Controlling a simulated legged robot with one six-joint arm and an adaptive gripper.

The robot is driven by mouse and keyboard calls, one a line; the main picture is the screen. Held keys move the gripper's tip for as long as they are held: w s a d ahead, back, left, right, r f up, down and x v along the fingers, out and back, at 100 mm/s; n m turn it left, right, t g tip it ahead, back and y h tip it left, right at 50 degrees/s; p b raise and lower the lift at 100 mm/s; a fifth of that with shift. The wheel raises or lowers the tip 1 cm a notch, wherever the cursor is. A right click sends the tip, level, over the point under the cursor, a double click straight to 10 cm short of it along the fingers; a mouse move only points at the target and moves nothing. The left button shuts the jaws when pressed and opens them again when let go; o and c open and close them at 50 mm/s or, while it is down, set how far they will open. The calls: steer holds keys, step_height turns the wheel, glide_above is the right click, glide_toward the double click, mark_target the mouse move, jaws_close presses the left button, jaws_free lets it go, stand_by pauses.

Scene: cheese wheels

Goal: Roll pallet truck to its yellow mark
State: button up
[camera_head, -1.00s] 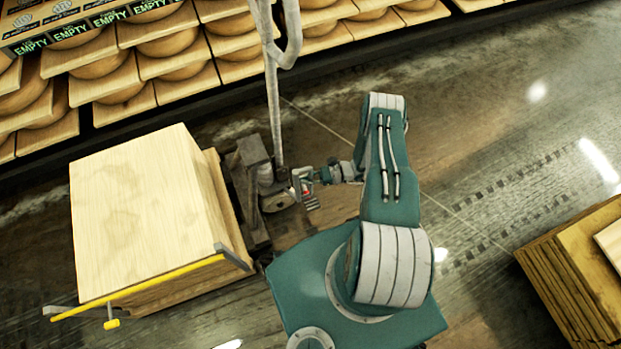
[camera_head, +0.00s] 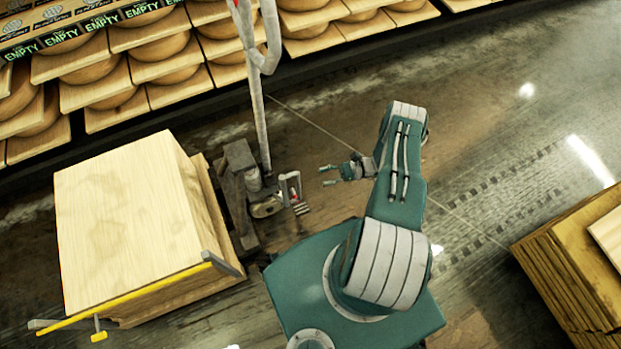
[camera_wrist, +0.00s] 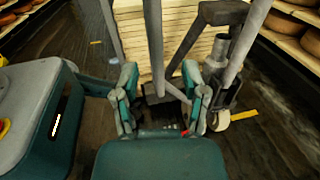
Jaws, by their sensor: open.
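The pallet truck (camera_head: 239,194) stands to the left of my arm, its grey upright handle (camera_head: 258,110) rising toward the shelves. A stack of pale boards (camera_head: 130,220) sits just left of it. A small red and white part (camera_head: 291,188) shows at the truck's base. My gripper (camera_head: 328,175) is open and empty, a short gap to the right of that part. In the wrist view my gripper's fingers (camera_wrist: 167,100) are spread, with the truck's handle bars and base beyond them. A yellow floor strip (camera_wrist: 243,115) lies to the right of the truck's wheel (camera_wrist: 217,120).
Shelves of cheese wheels (camera_head: 165,55) on boards line the back. Another stack of boards (camera_head: 570,270) stands at the right. The floor between my arm and that stack is clear.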

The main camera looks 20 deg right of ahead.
mark_target(298, 183)
steer(key=d, duration=0.3)
steer(key=shift+s+d, duration=0.3)
steer(key=shift+d, duration=0.1)
steer(key=shift+a, duration=0.2)
steer(key=a, duration=0.4)
steer(key=w+a, duration=0.1)
steer(key=a, duration=0.3)
steer(key=w+a, duration=0.1)
steer(key=a, duration=0.4)
steer(key=shift+w, duration=0.1)
jaws_close()
